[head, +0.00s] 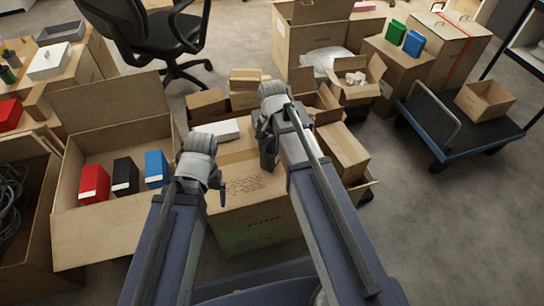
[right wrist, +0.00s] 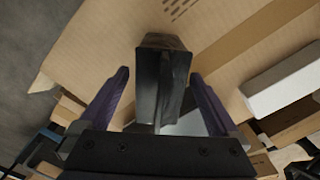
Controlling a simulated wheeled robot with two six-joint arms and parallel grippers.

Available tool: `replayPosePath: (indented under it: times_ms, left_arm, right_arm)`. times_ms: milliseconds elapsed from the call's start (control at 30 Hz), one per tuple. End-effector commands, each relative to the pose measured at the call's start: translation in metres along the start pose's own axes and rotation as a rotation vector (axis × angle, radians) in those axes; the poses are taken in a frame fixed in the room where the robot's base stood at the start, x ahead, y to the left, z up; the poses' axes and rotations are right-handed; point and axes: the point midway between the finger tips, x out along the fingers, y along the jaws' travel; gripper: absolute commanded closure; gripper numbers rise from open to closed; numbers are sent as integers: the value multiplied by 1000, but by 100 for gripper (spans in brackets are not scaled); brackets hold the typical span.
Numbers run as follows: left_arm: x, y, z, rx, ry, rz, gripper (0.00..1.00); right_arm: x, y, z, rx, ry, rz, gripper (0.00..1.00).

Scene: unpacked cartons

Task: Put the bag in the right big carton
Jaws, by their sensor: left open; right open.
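A dark, glossy bag (right wrist: 164,75) stands on top of a closed carton (head: 258,222) in the right wrist view. My right gripper (head: 268,148) is open, with one finger on each side of the bag; I cannot tell whether they touch it. In the head view my right wrist largely hides the bag. My left gripper (head: 217,188) is open and empty at the left edge of the closed carton. A big open carton (head: 90,238) to the left holds red, black and blue boxes. Another big open carton (head: 20,255) at the far left holds black cables.
A white box (head: 222,129) lies at the closed carton's back edge. Several small cartons crowd behind and right of it. A tall carton (head: 290,45), an office chair (head: 150,30) and a cart (head: 455,125) stand further off.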

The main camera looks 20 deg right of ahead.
Motion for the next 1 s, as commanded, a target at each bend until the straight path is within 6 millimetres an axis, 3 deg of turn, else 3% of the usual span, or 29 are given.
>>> replayPosePath:
  times_ms: [167, 1000]
  left_arm:
    - [-1, 0, 0, 0, 0, 0, 8]
    - [-1, 0, 0, 0, 0, 0, 8]
  right_arm:
    - [-1, 0, 0, 0, 0, 0, 5]
    - [-1, 0, 0, 0, 0, 0, 99]
